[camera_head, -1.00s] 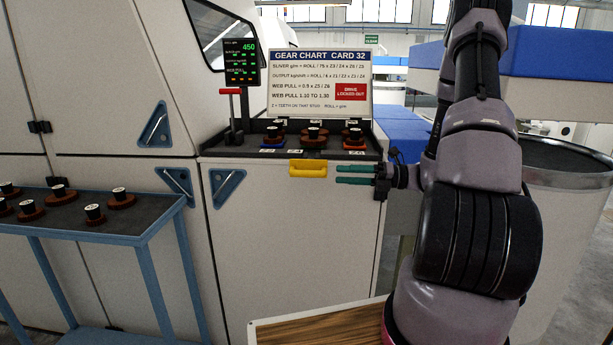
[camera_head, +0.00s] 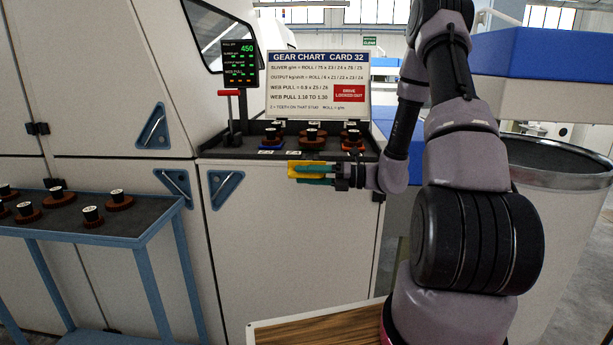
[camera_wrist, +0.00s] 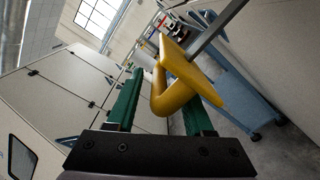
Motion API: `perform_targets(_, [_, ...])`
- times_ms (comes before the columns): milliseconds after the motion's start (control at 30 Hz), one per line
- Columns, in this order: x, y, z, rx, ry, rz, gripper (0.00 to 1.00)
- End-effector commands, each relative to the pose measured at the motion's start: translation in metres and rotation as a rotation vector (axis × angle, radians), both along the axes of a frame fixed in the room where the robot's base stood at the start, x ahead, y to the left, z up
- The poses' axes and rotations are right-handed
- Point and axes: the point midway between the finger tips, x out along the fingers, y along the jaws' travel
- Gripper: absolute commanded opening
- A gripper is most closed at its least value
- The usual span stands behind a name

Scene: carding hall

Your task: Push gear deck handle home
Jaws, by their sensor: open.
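The yellow handle (camera_head: 292,170) is on the front of the gear deck (camera_head: 225,153), at the top of the pale cabinet. My gripper (camera_head: 312,174) is at the handle, its green fingers covering part of it. In the wrist view the yellow handle (camera_wrist: 183,72) shows large, with its bent bar lying between the two green fingers of my gripper (camera_wrist: 163,88). The fingers are apart and open. I cannot tell whether either one touches the bar.
A gear chart board (camera_head: 318,85) and a small screen (camera_head: 240,63) stand behind the deck, with a red-topped lever (camera_head: 230,92) at its left. A blue trolley (camera_head: 140,232) with several gears is at left. A large round bin (camera_head: 560,165) is at right.

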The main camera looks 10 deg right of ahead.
Motion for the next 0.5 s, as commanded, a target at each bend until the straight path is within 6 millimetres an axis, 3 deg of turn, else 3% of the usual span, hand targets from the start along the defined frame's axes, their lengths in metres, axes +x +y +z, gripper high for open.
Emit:
perform_targets(33, [0.0, -0.0001, 0.0, 0.0, 0.0, 0.0, 0.52])
perform_targets(67, [-0.0001, -0.0002, 0.0, 0.0, 0.0, 0.0, 0.44])
perform_targets(167, [0.0, -0.0002, 0.0001, 0.0, 0.0, 0.0, 0.06])
perform_targets(200, [-0.0001, -0.0002, 0.0002, 0.0, 0.0, 0.0, 0.0])
perform_targets(500, [0.0001, 0.0001, 0.0018, 0.002, -0.003, 0.001, 0.0])
